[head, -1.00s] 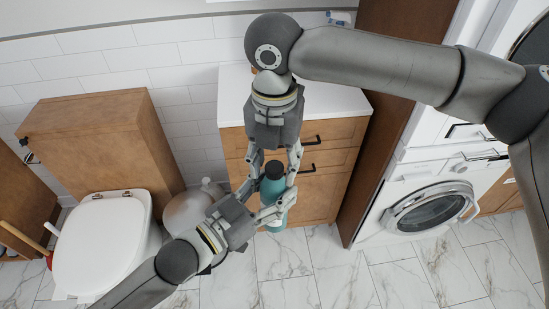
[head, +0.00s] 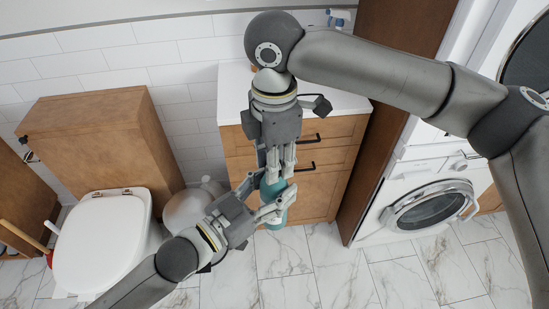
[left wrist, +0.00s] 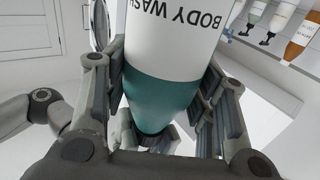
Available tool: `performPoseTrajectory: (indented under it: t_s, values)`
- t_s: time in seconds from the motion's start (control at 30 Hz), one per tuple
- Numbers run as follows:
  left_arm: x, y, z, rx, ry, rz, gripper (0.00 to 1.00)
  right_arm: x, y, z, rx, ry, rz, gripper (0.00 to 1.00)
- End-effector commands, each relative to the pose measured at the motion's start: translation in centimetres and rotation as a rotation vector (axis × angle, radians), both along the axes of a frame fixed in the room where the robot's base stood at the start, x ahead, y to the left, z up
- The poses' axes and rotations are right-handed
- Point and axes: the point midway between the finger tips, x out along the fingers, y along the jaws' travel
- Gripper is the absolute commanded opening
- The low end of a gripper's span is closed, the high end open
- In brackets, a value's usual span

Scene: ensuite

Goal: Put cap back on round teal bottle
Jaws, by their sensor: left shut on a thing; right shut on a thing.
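The round teal bottle (head: 270,192) is between the fingers of my left gripper (head: 265,198). The left wrist view shows its teal end (left wrist: 160,100) and a white label reading "BODY WASH", with gripper fingers on both sides. My left gripper is shut on the bottle. My right gripper (head: 275,172) points down from above with its fingers close together at the bottle's top end. It is shut on the cap, which the fingers hide in the head view. I cannot tell whether the cap is seated on the bottle.
A wooden cabinet with a white top (head: 345,103) stands just behind the grippers. A toilet (head: 102,240) is at the left and a washing machine (head: 430,208) at the right. The tiled floor (head: 330,280) in front is clear.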

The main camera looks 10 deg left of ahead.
Motion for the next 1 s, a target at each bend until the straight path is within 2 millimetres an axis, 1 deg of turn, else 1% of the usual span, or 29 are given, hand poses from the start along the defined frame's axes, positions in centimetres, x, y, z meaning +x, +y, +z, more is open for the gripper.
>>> performPoseTrajectory:
  t_s: [0.1, 0.8, 0.9, 1.0]
  values:
    - [-0.06, -0.08, 0.21, -0.003, -0.004, -0.002, 0.0, -0.06, 0.15, 0.0, 0.005, 0.0, -0.21, 0.0]
    - [-0.13, -0.17, 0.22, -0.004, -0.005, -0.004, 0.0, -0.02, 0.22, -0.06, 0.005, -0.001, -1.485, 0.0]
    - [-0.15, -0.18, 0.23, -0.004, -0.005, -0.005, 0.0, 0.0, 0.23, -0.07, 0.006, 0.001, -1.658, 0.0]
    - [-0.16, -0.19, 0.23, -0.004, -0.005, -0.005, 0.0, 0.03, 0.21, -0.07, 0.006, -0.002, -1.795, 0.0]
